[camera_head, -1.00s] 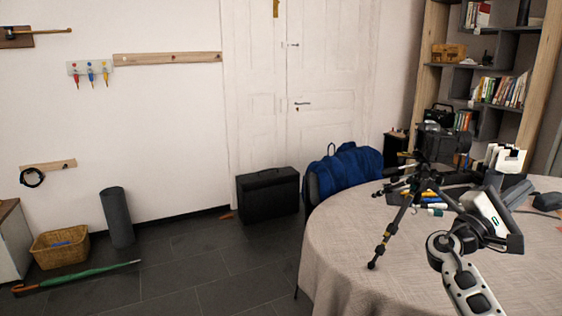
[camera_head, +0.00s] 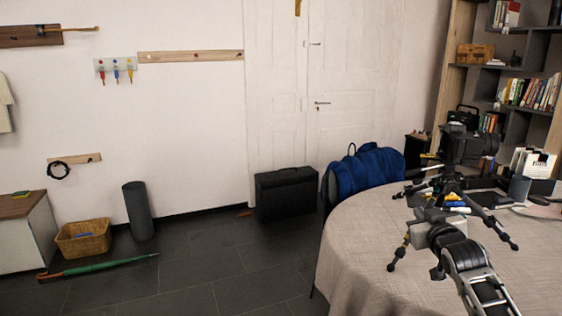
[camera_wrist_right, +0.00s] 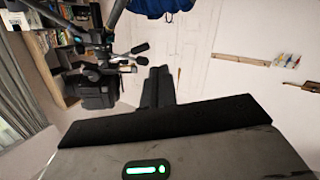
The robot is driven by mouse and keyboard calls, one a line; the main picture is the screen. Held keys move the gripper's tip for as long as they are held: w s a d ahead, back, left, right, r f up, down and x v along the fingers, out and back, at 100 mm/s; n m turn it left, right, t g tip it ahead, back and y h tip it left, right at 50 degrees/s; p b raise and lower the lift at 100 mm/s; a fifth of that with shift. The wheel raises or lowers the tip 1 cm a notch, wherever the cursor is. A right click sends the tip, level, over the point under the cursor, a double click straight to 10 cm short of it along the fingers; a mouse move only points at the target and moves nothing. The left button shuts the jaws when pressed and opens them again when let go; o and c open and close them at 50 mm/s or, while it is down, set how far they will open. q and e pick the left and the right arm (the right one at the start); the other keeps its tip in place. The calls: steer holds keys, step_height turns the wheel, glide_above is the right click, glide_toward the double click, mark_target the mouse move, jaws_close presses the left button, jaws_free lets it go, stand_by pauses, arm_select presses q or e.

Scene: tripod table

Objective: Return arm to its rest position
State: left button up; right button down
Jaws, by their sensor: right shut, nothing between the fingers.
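My right arm comes in from the lower right in the head view. Its gripper (camera_head: 430,214) is in front of the tripod, over the round table (camera_head: 350,260). The fingers also show in the right wrist view (camera_wrist_right: 157,88), shut with nothing between them. In the head view, a black camera (camera_head: 468,146) sits on the tripod (camera_head: 398,252), which stands on the table; my gripper and wrist hide part of its legs. The camera also shows upside down in the right wrist view (camera_wrist_right: 95,92). My left gripper is out of view.
A dark tablet-like item (camera_head: 519,188), small bottles and books crowd the table's far right.

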steer(key=s+a+f+n+g+y, duration=0.1)
steer(key=s+a+f+g+y, duration=0.1)
steer(key=s+a+f, duration=0.55)
steer(key=s+a+f+g+y, duration=0.15)
steer(key=s+a+f, duration=0.35)
steer(key=s+f, duration=0.6)
steer(key=s+a+f+g+y, duration=0.1)
steer(key=s+a, duration=0.3)
steer(key=s, duration=0.5)
steer(key=s+a+f+g+y, duration=0.1)
steer(key=s+a, duration=0.3)
steer(key=s, duration=0.6)
steer(key=shift+f+m, duration=0.3)
steer(key=shift+f, duration=0.35)
